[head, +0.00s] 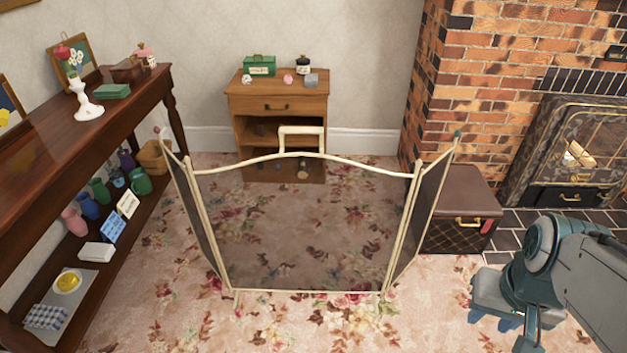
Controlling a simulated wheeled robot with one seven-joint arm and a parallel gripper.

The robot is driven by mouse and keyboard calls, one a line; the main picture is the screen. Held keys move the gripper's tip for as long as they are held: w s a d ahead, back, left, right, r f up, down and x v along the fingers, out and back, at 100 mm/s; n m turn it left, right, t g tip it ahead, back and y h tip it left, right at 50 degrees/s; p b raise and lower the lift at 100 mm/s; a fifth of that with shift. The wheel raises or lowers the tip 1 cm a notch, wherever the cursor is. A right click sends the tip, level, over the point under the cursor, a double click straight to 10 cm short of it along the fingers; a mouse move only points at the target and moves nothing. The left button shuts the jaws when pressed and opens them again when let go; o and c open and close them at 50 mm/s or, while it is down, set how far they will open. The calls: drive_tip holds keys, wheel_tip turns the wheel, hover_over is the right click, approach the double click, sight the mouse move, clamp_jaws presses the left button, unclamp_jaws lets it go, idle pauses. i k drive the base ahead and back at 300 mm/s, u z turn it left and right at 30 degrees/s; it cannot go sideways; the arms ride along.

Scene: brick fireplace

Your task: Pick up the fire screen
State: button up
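The fire screen (305,225) stands upright on the carpet in the middle of the head view. It has a cream metal frame, a wide see-through dark mesh panel and two narrow side panels angled away from the middle one. A cream handle (302,130) shows just above the middle of its arched top bar. My gripper (496,318) is at the lower right, apart from the screen and to the right of its right panel. Its blue fingertips point down and are partly hidden by the gripper body, so its opening is unclear.
A dark wooden console table (70,115) with a loaded lower shelf is at left. A small wooden cabinet (278,103) stands behind the screen. A brown chest (460,205) sits close to its right panel, before the brick fireplace (480,80). The front carpet is clear.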

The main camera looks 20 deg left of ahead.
sight(282, 221)
drive_tip(key=u, duration=0.9)
drive_tip(key=i, duration=0.85)
drive_tip(key=u, duration=0.85)
